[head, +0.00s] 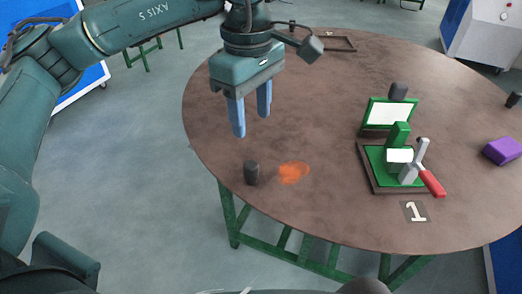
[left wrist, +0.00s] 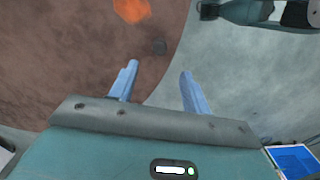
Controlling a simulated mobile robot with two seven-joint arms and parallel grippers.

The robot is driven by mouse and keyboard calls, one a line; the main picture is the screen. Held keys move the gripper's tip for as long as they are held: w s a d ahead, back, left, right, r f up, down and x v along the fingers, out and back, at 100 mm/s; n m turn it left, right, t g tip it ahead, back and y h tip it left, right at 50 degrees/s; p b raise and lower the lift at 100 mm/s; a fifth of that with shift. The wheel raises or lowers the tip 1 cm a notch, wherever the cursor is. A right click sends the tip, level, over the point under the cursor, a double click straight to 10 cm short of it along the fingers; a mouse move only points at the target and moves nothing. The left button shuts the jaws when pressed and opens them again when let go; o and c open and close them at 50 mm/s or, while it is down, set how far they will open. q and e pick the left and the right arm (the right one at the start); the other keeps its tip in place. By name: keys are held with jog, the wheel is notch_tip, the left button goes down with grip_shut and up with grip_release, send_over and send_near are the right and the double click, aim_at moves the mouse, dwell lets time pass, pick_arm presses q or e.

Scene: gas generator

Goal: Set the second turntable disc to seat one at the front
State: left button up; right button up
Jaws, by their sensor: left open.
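The round brown turntable disc (head: 320,120) fills the right half of the head view on a green frame (head: 285,240). A short dark upright peg (head: 251,172) stands near its front left edge and also shows in the left wrist view (left wrist: 159,47). A white number 1 plate (head: 416,211) lies near the front edge, right of the peg. My left gripper (head: 251,121) is open and empty, pointing down, above and apart from the peg. Its two blue fingers show spread in the left wrist view (left wrist: 158,72). My right gripper is not in view.
An orange patch (head: 293,172) lies beside the peg. A green fixture (head: 375,155) with a red-handled lever (head: 433,183) stands to the right. Other dark pegs (head: 398,91) (head: 513,99) and a purple block (head: 503,150) are on the disc. The left side of the disc is mostly clear.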

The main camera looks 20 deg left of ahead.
aim_at(251, 164)
pick_arm(q)
jog(key=f+p, duration=0.1)
jog(key=f, duration=1.2)
jog(key=shift+a+p, duration=0.2)
jog(key=shift+p, duration=0.2)
jog(key=shift+r, duration=0.1)
jog(key=shift+c, duration=0.5)
grip_shut()
